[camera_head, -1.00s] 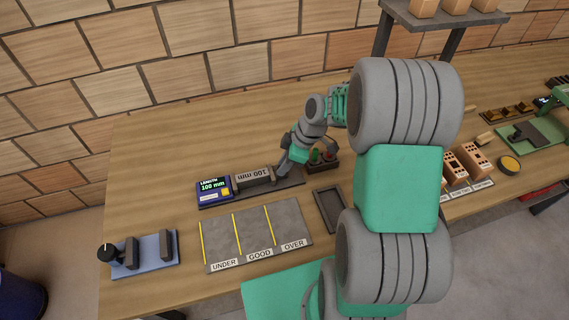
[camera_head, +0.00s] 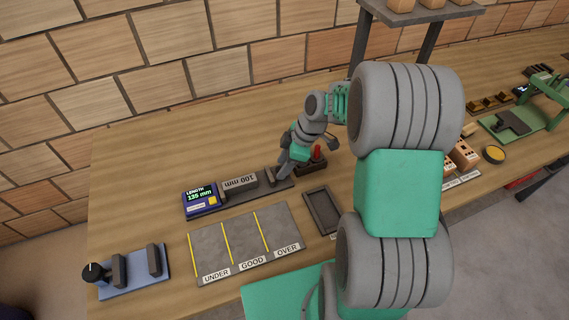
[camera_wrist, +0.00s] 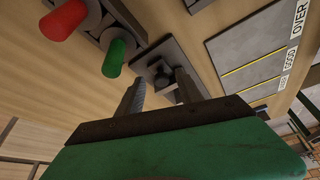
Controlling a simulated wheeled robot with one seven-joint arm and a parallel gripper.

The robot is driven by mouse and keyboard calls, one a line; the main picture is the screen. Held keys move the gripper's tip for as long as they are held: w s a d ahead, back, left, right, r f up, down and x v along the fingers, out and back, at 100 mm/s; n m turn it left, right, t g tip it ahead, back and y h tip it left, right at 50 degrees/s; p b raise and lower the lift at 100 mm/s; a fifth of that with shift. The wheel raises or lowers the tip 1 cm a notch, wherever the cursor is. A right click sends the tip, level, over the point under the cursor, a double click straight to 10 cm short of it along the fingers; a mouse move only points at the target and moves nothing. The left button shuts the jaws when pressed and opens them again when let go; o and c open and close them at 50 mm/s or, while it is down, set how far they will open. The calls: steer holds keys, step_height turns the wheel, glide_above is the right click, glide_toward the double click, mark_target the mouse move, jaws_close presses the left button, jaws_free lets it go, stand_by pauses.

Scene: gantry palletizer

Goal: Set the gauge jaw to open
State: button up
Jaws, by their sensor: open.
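The length gauge has a blue display (camera_head: 200,201) reading 135 mm. Its dark rail (camera_head: 243,195) carries a grey block marked 100 mm (camera_head: 238,183). The gauge jaw (camera_head: 270,178) is a small upright block near the rail's right end, with a gap between it and the marked block. My gripper (camera_head: 283,172) is low at the right end of the rail, close to the jaw. In the wrist view its two fingers (camera_wrist: 160,92) are apart, with a dark part of the gauge (camera_wrist: 162,75) beyond and between them. Whether they touch it I cannot tell.
A red button (camera_head: 316,152) stands just right of my gripper; a green button (camera_wrist: 118,58) shows beside it in the wrist view. A sorting mat (camera_head: 245,240) and an empty dark tray (camera_head: 323,211) lie in front. A blue fixture (camera_head: 134,272) is at the left.

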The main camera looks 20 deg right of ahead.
steer(key=shift+r, duration=0.1)
steer(key=w+b+v, duration=0.1)
steer(key=v, duration=0.6)
steer(key=shift+s+d+r, duration=0.2)
steer(key=shift+s+r, duration=0.1)
steer(key=shift+s, duration=0.25)
steer(key=shift+f, duration=0.1)
